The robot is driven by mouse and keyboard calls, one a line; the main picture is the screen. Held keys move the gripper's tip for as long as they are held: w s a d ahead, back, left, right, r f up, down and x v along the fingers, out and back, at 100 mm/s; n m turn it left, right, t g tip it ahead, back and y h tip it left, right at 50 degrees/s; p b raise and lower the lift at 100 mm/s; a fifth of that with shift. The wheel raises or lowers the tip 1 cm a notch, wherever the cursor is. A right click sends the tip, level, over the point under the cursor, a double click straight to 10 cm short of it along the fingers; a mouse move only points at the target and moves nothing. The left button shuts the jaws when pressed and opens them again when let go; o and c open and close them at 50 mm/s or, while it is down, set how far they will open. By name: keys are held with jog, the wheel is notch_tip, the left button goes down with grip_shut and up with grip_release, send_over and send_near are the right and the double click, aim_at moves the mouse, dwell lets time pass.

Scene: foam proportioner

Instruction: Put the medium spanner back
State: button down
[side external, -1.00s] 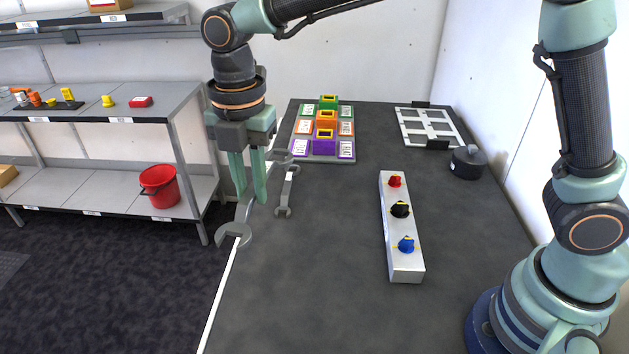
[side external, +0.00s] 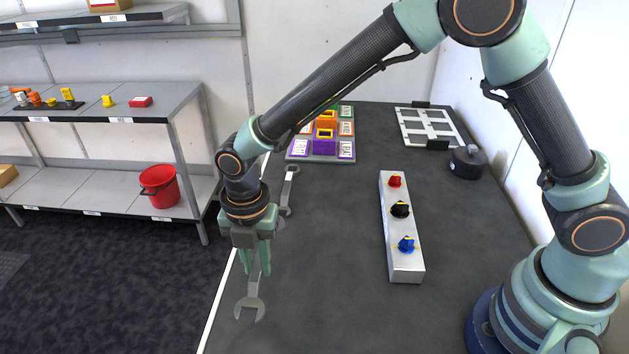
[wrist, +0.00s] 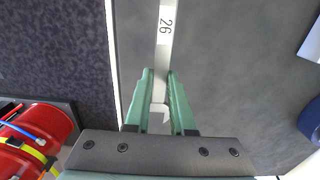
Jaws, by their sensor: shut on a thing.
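My gripper (side external: 256,270) is shut on a grey spanner (side external: 250,306), its fingers on either side of the shaft. In the side view the open jaw end points toward the camera near the table's left edge; whether it touches the table I cannot tell. In the wrist view the spanner (wrist: 165,35) carries the mark "26" and runs between the fingers (wrist: 160,85). A second grey spanner (side external: 288,188) lies on the table behind my gripper, lengthwise. I cannot tell from size which one is the medium spanner.
The dark table (side external: 325,260) is clear between the spanners and a metal block (side external: 406,265) with red, black and blue knobs. Coloured blocks (side external: 324,147), a white frame (side external: 428,127) and a black round pot (side external: 468,162) stand further back. A red bucket (side external: 160,186) sits on the left shelf.

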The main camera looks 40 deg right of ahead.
aim_at(257, 266)
jog(key=shift+f, duration=2.2)
jog(key=shift+f, duration=0.1)
jog(key=c, duration=0.8)
grip_release()
jog(key=shift+o, duration=0.2)
notch_tip(257, 266, up, 12)
jog(key=s+d+r+m+t, duration=0.2)
jog(key=d+r+m, duration=0.2)
jog(key=d+m, duration=0.4)
jog(key=s+d+r+m+t, duration=0.1)
jog(key=s+d+r+m, duration=0.2)
jog(key=d+m, duration=0.6)
jog(key=s+d+r+m+t, duration=0.2)
jog(key=d+r+m, duration=0.3)
jog(key=d+m, duration=0.3)
jog(key=shift+s+d+m+t, duration=0.35)
jog(key=shift+s+m, duration=0.35)
jog(key=shift+m, duration=0.3)
